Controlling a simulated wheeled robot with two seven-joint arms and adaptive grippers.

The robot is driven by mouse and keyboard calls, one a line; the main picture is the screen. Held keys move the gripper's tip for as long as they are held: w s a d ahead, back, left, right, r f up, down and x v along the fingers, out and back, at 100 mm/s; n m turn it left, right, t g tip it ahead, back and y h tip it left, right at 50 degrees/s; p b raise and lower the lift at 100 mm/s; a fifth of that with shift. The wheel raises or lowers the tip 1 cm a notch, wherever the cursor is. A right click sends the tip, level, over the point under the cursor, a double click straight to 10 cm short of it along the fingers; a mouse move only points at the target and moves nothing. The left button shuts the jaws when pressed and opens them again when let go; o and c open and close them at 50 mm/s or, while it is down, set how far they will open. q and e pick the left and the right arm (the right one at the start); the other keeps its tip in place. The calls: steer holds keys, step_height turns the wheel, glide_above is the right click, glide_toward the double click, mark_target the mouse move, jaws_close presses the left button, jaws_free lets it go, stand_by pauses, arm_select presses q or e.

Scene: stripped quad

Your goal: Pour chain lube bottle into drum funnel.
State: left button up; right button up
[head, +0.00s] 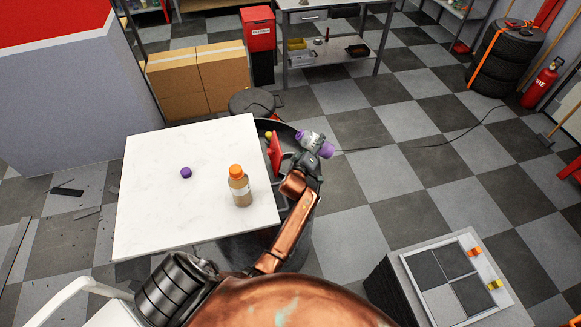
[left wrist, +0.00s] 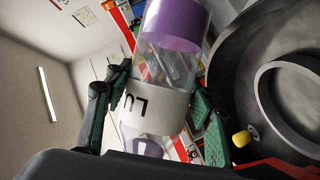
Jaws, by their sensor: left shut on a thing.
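My left gripper (head: 309,148) is shut on a clear bottle (head: 327,151) with purple liquid. In the left wrist view its green-padded fingers (left wrist: 152,112) clasp the bottle (left wrist: 178,25) around a white label reading "LU"; the rest of the word is hidden. The bottle is tilted well over in the head view, its purple-filled end to the right. My right gripper is out of view.
The white table (head: 150,215) bears an orange-capped bottle (head: 241,189) and a small purple cap (head: 186,172). A red part (head: 275,153) and a yellow knob (head: 268,134) are at the funnel. Checkered floor to the right is mostly clear.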

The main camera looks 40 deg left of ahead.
arm_select(q)
steer(key=shift+w, duration=0.15)
steer(key=shift+d+f+n+b, duration=0.2)
steer(key=shift+f+n+b, duration=0.15)
steer(key=shift+b, duration=0.1)
steer(key=shift+w+d+f+n+t+b, duration=0.15)
steer(key=shift+f+n+t+b, duration=0.6)
steer(key=shift+b, duration=1.05)
steer(key=shift+f+g, duration=0.1)
steer(key=shift+g, duration=0.15)
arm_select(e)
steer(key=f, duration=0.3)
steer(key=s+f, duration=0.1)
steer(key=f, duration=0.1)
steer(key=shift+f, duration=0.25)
arm_select(q)
steer(key=shift+d+f+n+b, duration=0.15)
steer(key=shift+n+b, duration=0.45)
steer(key=shift+b, duration=0.65)
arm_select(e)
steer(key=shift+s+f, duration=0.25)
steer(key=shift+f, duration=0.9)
arm_select(q)
steer(key=shift+r+t, duration=0.35)
steer(key=shift+t, duration=0.05)
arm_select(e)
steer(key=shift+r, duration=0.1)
